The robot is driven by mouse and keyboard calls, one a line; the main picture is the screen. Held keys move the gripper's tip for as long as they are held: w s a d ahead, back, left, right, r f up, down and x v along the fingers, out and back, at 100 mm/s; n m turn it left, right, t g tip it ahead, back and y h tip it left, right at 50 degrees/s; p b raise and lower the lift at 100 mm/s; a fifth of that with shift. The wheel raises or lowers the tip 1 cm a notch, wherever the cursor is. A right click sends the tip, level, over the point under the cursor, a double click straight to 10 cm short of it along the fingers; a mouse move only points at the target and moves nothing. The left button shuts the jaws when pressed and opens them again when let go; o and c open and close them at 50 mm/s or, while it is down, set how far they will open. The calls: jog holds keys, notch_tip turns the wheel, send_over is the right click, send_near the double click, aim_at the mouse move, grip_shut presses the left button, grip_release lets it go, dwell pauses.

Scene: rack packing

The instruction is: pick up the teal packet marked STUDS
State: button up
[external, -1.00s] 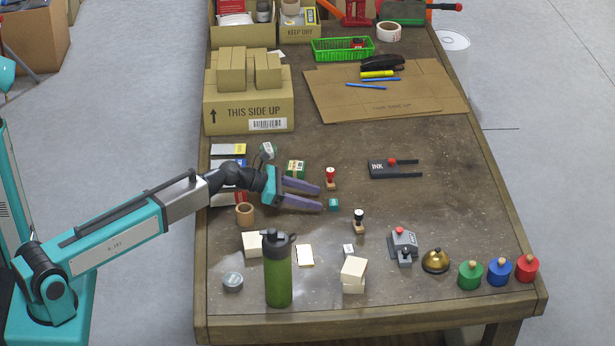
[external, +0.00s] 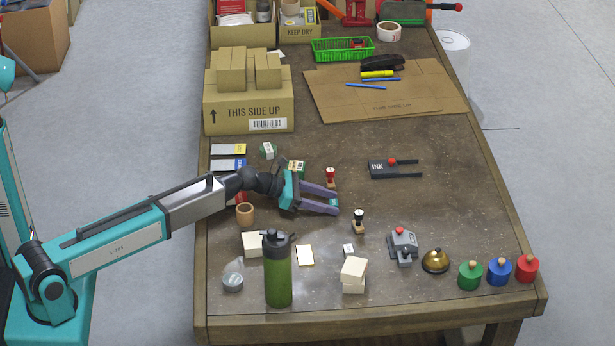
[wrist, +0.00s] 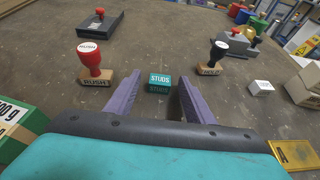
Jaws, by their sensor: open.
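The small teal packet marked STUDS (wrist: 159,82) stands on the table between and just beyond my fingers in the wrist view.
A red-handled stamp (wrist: 92,65) stands left of the packet, and a black-handled stamp (wrist: 213,60) stands right of it. A green-and-tan box (wrist: 18,125) is close at left. The INK pad (external: 395,168) lies farther off, with clear table around it.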

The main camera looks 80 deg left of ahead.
dwell(0.4)
jog(key=c, duration=1.1)
jog(key=shift+r, duration=0.1)
jog(key=shift+r, duration=0.35)
notch_tip(320, 180, up, 3)
jog(key=shift+f, duration=0.15)
jog(key=s+d, duration=0.2)
jog(key=s, duration=0.3)
jog(key=s+d+r, duration=0.1)
jog(key=s+d, duration=0.1)
jog(key=s, duration=0.2)
jog(key=s+d, duration=0.3)
jog(key=s, duration=0.2)
jog(key=shift+s+r, duration=0.2)
jog(key=shift+s, duration=0.1)
